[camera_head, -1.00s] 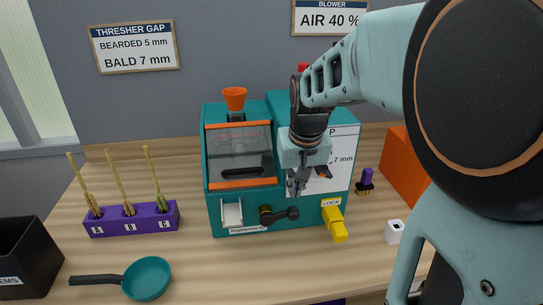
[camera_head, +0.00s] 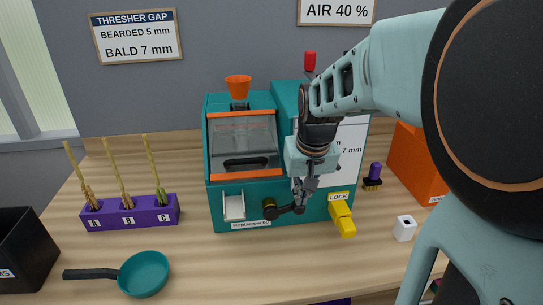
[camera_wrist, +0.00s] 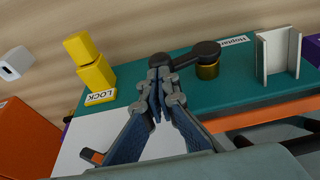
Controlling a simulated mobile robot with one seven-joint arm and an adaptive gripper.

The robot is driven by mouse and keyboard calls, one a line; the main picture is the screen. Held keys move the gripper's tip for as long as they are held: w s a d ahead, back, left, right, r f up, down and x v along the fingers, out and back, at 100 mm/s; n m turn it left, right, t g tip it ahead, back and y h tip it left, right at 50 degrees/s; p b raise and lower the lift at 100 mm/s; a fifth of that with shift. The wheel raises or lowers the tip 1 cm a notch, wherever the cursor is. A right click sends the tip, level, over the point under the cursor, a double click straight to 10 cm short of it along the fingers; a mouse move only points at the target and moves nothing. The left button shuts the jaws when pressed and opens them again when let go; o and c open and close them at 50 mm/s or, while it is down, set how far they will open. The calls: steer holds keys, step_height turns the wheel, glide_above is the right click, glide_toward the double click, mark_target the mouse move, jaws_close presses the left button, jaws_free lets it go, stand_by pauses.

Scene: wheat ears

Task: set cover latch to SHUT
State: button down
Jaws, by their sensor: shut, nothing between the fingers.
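The teal machine (camera_head: 305,222) has a clear front cover with an orange frame (camera_head: 245,175). On its lower front is a black lever on a brass hub (camera_head: 270,208), pointing right; the lever (camera_wrist: 205,52) also shows in the wrist view. A yellow lever (camera_head: 342,215) under a LOCK label slants down at the right; it also shows in the wrist view (camera_wrist: 90,62). I see no label naming the cover latch. My gripper (camera_head: 299,205) is shut and empty, its fingertips (camera_wrist: 157,80) at the black lever's free end. I cannot tell whether they touch it.
A purple rack (camera_head: 130,219) with wheat ears labelled A, B, C stands left. A teal pan (camera_head: 145,274) and black bin (camera_head: 25,255) are in front of it. A white block (camera_head: 404,228), purple brush (camera_head: 373,178) and orange box (camera_head: 418,165) are at the right.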

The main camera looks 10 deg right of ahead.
steer(key=shift+d+f+b, duration=0.8)
steer(key=shift+f+b, duration=0.05)
steer(key=shift+f, duration=0.3)
steer(key=shift+r, duration=0.15)
